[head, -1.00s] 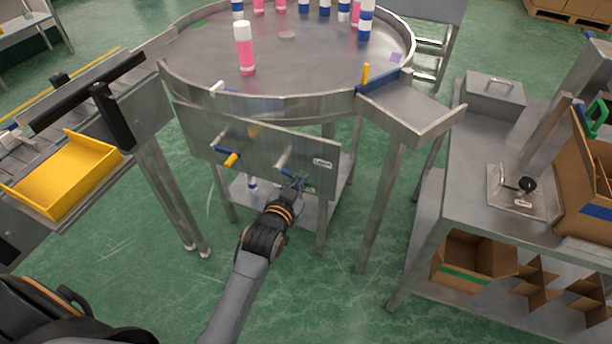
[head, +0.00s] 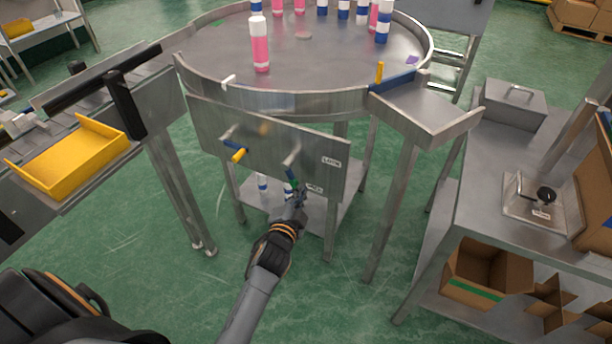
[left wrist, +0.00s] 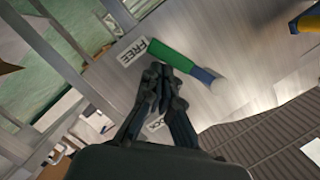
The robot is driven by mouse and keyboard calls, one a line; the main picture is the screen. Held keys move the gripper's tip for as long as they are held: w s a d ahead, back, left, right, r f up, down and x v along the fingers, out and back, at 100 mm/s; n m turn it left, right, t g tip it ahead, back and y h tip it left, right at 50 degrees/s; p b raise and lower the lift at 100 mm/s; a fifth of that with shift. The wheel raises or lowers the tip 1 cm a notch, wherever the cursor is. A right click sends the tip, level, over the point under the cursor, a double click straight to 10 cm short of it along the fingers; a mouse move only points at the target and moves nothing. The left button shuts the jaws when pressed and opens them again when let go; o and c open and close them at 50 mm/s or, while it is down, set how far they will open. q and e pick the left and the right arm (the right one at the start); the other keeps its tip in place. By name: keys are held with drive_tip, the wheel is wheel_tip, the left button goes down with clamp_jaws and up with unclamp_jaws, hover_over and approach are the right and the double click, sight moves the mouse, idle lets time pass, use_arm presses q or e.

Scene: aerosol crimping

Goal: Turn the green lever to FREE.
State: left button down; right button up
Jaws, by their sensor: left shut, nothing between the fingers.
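The green lever (head: 292,181) is on the steel panel (head: 225,120) under the round table and points down from its pivot. In the left wrist view the green lever (left wrist: 157,47) has its outer end beside the FREE label (left wrist: 133,51). In the head view the FREE label (head: 314,188) is just right of the lever. The LOCK label (head: 331,161) is higher and further right. My left gripper (head: 300,192) is shut and empty, close to the lever's end; its fingertips (left wrist: 163,75) are beside the handle, and I cannot tell whether they touch. My right gripper is out of view.
A yellow lever (head: 238,155) sits left on the same panel. The round table (head: 320,65) above carries several pink and blue-white cans. A steel chute (head: 425,115) juts out at right. A yellow tray (head: 70,155) is at left. The floor before the panel is clear.

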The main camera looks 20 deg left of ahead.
use_arm(q)
drive_tip(key=shift+a+f+m+b, duration=0.15)
drive_tip(key=shift+a+f+m, duration=0.2)
drive_tip(key=shift+a, duration=0.3)
drive_tip(key=shift+a+f+m+b, duration=0.15)
drive_tip(key=shift+a+f+m, duration=0.1)
drive_tip(key=shift+a+f, duration=0.3)
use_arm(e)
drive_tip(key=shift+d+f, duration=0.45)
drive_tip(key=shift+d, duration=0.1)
use_arm(q)
drive_tip(key=shift+a, duration=0.15)
drive_tip(key=shift+y, duration=0.3)
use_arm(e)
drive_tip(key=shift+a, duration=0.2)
